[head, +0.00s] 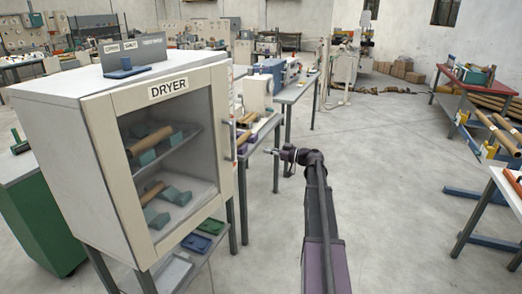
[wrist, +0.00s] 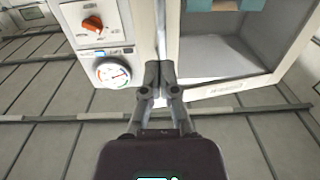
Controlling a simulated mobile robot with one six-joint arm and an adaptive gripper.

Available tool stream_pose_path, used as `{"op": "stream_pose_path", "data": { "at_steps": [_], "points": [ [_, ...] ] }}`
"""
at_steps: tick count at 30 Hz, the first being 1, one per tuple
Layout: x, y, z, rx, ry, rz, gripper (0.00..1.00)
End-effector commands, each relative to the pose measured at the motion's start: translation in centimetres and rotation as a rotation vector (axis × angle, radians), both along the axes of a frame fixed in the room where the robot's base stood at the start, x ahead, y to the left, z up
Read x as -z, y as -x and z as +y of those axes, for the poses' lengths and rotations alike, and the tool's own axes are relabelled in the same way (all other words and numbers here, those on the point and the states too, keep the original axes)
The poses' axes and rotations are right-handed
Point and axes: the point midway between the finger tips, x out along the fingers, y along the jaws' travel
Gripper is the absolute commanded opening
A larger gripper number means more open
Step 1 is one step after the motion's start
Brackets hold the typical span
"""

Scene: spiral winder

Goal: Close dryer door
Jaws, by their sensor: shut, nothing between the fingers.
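The dryer (head: 52,140) is a white cabinet on a stand at the left of the head view. Its glass-fronted dryer door (head: 95,125) carries a DRYER label and has a vertical handle (head: 227,130) along its right edge. The door looks in line with the cabinet front; I cannot tell whether a small gap remains. My gripper (head: 268,151) is shut and empty, to the right of the handle and apart from it in the head view. In the wrist view my gripper (wrist: 158,68) lies over the seam beside the door frame (wrist: 225,92); contact cannot be told.
The wrist view shows a side panel with a red switch (wrist: 92,25) and a dial (wrist: 112,73). Tubes on teal cradles (head: 165,195) sit behind the glass. A bench (head: 296,88) stands behind my gripper. Open floor (head: 390,160) lies to the right.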

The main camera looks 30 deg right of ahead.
Motion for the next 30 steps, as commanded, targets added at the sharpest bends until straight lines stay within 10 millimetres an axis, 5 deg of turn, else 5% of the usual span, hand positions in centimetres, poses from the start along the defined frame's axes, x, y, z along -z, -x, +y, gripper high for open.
{"op": "stream_pose_path", "data": {
  "at_steps": [30],
  "points": [
    [0.1,-10.0,8.1,-0.002,0.001,0.001,0.00]
  ]
}}
